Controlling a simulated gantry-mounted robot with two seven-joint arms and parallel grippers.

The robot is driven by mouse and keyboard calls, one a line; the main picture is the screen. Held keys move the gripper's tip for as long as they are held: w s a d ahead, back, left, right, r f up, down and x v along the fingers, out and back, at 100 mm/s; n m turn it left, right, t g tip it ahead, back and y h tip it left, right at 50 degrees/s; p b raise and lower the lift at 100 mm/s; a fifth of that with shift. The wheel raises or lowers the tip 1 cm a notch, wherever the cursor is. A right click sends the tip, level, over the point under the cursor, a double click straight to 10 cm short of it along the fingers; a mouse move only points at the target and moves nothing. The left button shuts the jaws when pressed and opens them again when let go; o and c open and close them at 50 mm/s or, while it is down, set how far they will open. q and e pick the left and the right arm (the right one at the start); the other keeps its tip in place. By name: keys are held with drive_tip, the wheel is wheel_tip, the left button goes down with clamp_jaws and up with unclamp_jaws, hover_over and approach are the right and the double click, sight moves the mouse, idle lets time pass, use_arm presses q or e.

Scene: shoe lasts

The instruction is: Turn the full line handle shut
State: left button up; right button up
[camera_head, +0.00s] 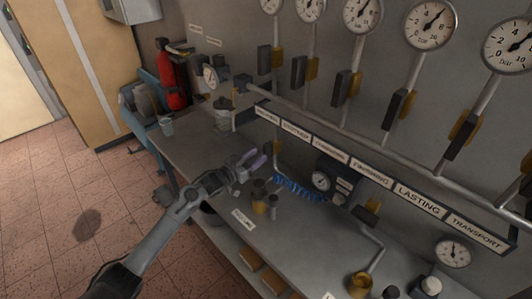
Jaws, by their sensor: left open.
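Several line handles hang on vertical pipes along the back wall. The dark handles show at the far left (270,85), left (298,72), middle (342,87), right (397,103) and far right (461,133), with yellow parts beside them. Round gauges top the pipes; the far right gauge (512,44) and the gauge left of it (431,24) show most fully. I cannot tell which line is the full one. My left gripper (254,157) is open and empty above the bench, below and left of the handles and touching none. My right gripper is out of view.
A labelled rail (372,177), reading finishing, lasting and transport at its right, runs below the handles. A red extinguisher (170,80) stands at the left.

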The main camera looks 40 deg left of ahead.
sight(264, 152)
use_arm(q)
drive_tip(key=shift+w+d+b, duration=0.2)
drive_tip(key=shift+w, duration=1.1)
drive_tip(key=shift+w+d+b, duration=0.15)
drive_tip(key=shift+w, duration=1.1)
clamp_jaws()
